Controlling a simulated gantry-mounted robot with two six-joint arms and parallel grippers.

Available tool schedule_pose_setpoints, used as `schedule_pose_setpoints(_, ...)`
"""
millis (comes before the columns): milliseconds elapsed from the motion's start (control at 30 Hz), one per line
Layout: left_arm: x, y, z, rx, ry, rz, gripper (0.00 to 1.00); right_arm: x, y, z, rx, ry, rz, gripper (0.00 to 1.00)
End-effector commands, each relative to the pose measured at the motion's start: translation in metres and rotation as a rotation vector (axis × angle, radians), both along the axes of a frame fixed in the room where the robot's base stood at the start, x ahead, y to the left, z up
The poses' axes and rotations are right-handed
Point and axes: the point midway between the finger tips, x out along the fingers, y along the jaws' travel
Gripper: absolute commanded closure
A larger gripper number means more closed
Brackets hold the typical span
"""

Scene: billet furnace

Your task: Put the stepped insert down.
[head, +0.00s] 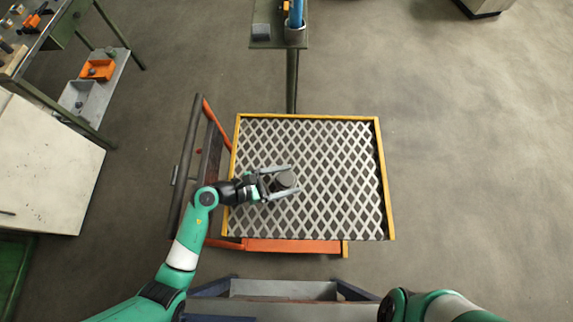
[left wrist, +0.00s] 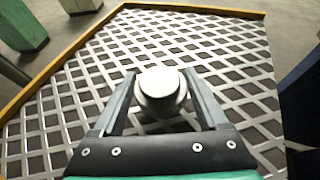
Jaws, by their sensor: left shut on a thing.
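The stepped insert (head: 285,180) is a short grey round piece with a narrower top. It also shows in the left wrist view (left wrist: 160,88), upright between the two fingers. My left gripper (head: 293,179) is shut on it, with a finger on either side. Both are over the left-middle part of the grated platform (head: 340,160), which has a yellow rim. I cannot tell whether the insert's underside touches the grating, as its lower part is hidden. Of my right arm only a part shows at the bottom right of the head view; its gripper is out of view.
The grating around the insert is bare. An orange frame with a dark bar (head: 187,150) stands along the platform's left side. A small stand (head: 280,35) is behind it. A bench with an orange bin (head: 98,69) and a white cabinet (head: 45,165) are at the left.

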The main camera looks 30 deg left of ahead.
Motion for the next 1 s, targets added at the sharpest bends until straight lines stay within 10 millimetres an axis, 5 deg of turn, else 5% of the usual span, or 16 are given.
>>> schedule_pose_setpoints(100, -0.0002, -0.0001, -0.0204, -0.001, 0.000, 0.000, 1.00, 0.0001, 0.0000, -0.0130, 0.000, 0.001, 0.000, 1.00)
schedule_pose_setpoints(467, -0.0001, -0.0001, -0.0230, -0.001, -0.002, 0.000, 1.00, 0.0001, 0.0000, -0.0136, 0.000, 0.000, 0.000, 1.00)
schedule_pose_setpoints(500, -0.0008, -0.0001, -0.0235, 0.000, 0.001, 0.000, 0.18, 0.0001, 0.0000, -0.0127, 0.000, 0.000, 0.000, 1.00)
schedule_pose_setpoints(600, -0.0008, -0.0001, -0.0232, 0.000, 0.002, -0.001, 0.00, 0.0001, 0.0000, -0.0126, 0.000, 0.000, 0.000, 1.00)
schedule_pose_setpoints(1000, -0.0009, -0.0002, -0.0227, 0.000, 0.002, -0.001, 0.00, 0.0002, 0.0000, -0.0122, 0.000, 0.000, 0.000, 1.00)
